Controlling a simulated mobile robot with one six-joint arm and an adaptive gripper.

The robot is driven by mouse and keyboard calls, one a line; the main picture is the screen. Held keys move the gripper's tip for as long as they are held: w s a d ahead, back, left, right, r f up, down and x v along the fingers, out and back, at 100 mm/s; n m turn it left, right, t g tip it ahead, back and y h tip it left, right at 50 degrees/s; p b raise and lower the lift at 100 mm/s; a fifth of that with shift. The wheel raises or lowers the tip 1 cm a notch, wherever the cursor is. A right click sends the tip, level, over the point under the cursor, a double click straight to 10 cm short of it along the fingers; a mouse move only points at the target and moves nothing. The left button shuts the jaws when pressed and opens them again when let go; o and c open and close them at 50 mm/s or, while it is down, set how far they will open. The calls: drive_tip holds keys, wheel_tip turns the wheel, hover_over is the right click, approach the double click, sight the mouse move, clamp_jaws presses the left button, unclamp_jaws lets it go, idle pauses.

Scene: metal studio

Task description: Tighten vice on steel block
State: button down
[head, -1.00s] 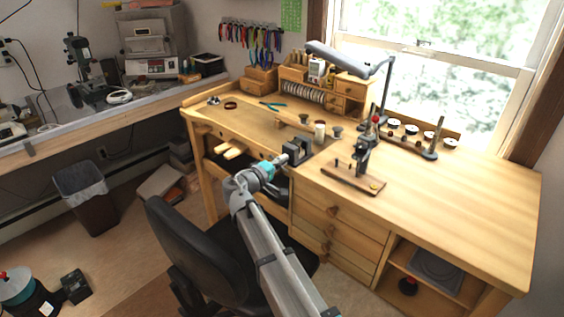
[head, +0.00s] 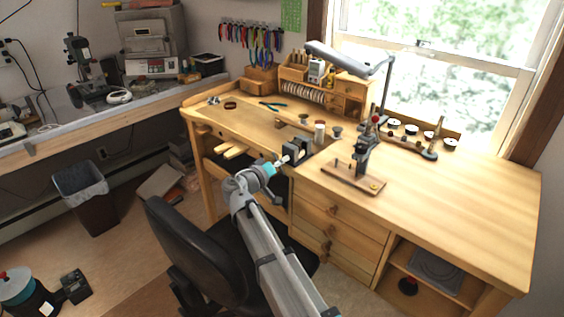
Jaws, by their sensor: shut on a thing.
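The small dark vice (head: 299,149) stands at the front edge of the wooden bench, left of the drill-like stand. A light grey patch shows between its jaws, but I cannot tell whether it is the steel block. My gripper (head: 278,167) is at the vice's front left side, at the end of my grey arm with its teal ring. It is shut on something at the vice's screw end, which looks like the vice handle. The arm's end and the small size hide the exact grip.
A stand with a wooden base (head: 353,179) is close right of the vice. The bench's right side is clear.

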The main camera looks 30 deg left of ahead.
drive_tip(key=shift+d+f, duration=0.1)
drive_tip(key=c, duration=0.7)
unclamp_jaws()
drive_tip(key=shift+o, duration=0.2)
drive_tip(key=shift+s, duration=0.1)
drive_tip(key=s+a, duration=0.1)
drive_tip(key=s, duration=0.6)
drive_tip(key=shift+s+a, duration=0.15)
